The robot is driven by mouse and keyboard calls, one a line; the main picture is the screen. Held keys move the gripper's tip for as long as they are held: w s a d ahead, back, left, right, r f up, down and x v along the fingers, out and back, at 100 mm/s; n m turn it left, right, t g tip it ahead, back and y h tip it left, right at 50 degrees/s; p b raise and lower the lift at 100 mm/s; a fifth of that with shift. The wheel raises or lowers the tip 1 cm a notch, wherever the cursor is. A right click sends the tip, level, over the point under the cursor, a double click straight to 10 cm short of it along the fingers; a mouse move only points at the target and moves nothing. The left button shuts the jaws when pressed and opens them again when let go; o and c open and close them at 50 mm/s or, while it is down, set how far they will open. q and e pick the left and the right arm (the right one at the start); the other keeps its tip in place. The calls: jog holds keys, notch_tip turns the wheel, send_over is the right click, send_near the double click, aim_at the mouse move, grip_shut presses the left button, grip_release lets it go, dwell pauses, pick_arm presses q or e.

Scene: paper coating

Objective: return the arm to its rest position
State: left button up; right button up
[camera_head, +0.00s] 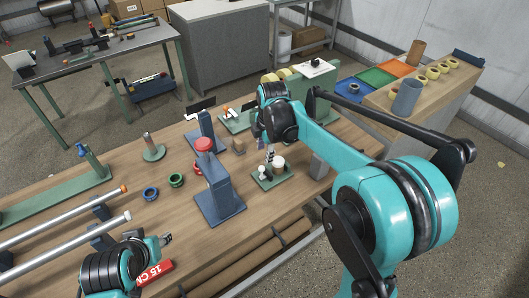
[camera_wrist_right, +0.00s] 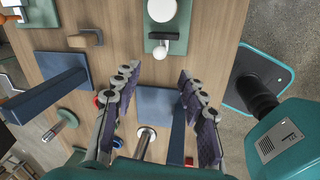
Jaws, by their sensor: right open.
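My right arm (camera_head: 330,150), teal and black, reaches in from the lower right over the workbench. Its gripper shows in the right wrist view (camera_wrist_right: 157,95) with two jointed grey fingers spread wide and nothing between their tips.
The wooden workbench (camera_head: 130,222) carries a blue stand (camera_head: 220,190) with a red knob, a green base with small white parts (camera_head: 272,174), blue (camera_head: 151,193) and green (camera_head: 176,180) rings, and two long metal rods (camera_head: 65,217). A side bench (camera_head: 425,105) holds tape rolls.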

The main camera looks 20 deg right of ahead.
jog(key=s+d+m+t+b, duration=0.1)
jog(key=s+m+t, duration=0.4)
jog(key=s+m, duration=1.4)
jog(key=s, duration=0.4)
jog(key=shift+d+m, duration=0.25)
jog(key=shift+m, duration=0.15)
